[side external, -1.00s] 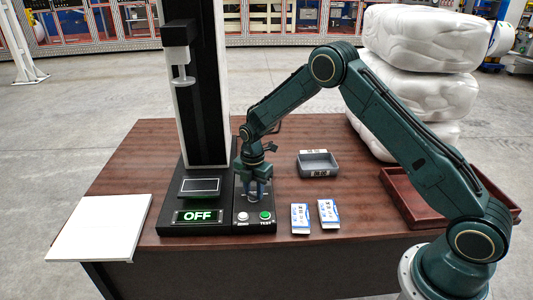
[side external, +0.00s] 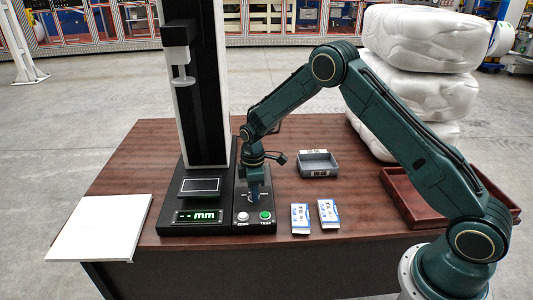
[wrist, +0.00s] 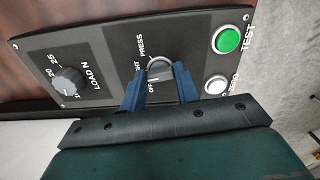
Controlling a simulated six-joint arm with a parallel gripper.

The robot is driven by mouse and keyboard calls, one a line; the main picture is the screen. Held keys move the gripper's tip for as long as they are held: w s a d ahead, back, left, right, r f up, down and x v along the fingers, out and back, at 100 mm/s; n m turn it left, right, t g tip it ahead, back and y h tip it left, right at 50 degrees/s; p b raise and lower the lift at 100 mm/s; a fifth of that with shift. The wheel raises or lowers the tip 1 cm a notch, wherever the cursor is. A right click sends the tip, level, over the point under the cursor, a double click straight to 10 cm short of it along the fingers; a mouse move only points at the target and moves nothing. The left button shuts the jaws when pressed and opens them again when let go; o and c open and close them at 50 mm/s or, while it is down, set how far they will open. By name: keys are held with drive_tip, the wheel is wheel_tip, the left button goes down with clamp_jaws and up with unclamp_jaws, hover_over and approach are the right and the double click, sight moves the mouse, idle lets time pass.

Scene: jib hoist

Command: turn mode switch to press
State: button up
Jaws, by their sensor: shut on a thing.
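The mode switch (wrist: 159,68) is a round grey knob on the black control panel in the wrist view, with PRESS, OFF and a partly hidden label ending in HT around it. My gripper (wrist: 159,82) has its two blue fingers shut on the knob, one on each side. In the side external view my gripper (side external: 255,192) points down onto the panel and hides the knob. The display (side external: 199,216) on the machine's base reads "-- mm" in green. I cannot tell exactly where the knob's pointer aims.
The LOAD N knob (wrist: 68,80), green TEST button (wrist: 227,39) and white ZERO button (wrist: 216,84) sit on the same panel. A white board (side external: 98,228) lies left.

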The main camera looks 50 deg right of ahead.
drive_tip(key=m, duration=1.3)
drive_tip(key=shift+a, duration=0.1)
drive_tip(key=shift+m, duration=0.3)
drive_tip(key=o, duration=1)
wheel_tip(320, 180, up, 14)
drive_tip(key=shift+f, duration=0.1)
idle(0.3)
